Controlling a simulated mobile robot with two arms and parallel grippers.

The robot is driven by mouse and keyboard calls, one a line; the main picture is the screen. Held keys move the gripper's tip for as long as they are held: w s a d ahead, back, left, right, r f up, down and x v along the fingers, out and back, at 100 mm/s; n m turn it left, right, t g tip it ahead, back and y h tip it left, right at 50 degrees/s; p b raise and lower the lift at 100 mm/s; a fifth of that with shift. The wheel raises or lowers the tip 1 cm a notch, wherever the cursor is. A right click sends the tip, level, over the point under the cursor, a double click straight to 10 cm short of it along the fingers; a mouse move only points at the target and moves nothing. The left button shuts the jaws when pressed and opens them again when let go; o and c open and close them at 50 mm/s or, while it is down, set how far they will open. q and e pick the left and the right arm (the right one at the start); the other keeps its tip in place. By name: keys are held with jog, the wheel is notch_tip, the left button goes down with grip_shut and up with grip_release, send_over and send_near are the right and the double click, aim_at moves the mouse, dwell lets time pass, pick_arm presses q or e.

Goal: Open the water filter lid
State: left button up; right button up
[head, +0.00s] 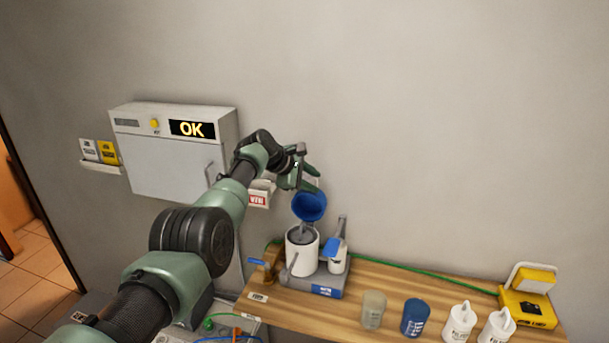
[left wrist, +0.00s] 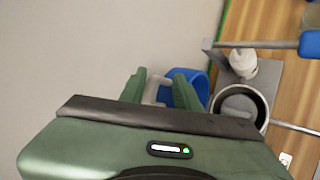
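The water filter is a white canister (head: 301,252) on a grey base on the wooden table. Its blue lid (head: 309,207) stands raised and tilted above the canister, so the dark top opening shows. In the left wrist view the blue lid (left wrist: 188,88) is behind the fingers, and the open canister (left wrist: 240,108) is to their right. My left gripper (head: 314,179) is just above the lid, fingers spread. In the left wrist view a light grey piece, perhaps the lid's handle (left wrist: 157,92), shows between the fingers; contact is unclear. My right gripper is out of view.
A smaller white canister (head: 338,261) with a blue lever stands right of the filter. A clear cup (head: 373,309), blue cup (head: 415,317), white bottles (head: 460,322) and a yellow device (head: 528,304) line the table. A wall cabinet (head: 173,157) reads OK.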

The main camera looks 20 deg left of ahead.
pick_arm(q)
jog(key=shift+p+v, duration=1.2)
jog(key=shift+v, duration=0.1)
jog(key=shift+b+v, duration=1.1)
jog(key=shift+v, duration=1.4)
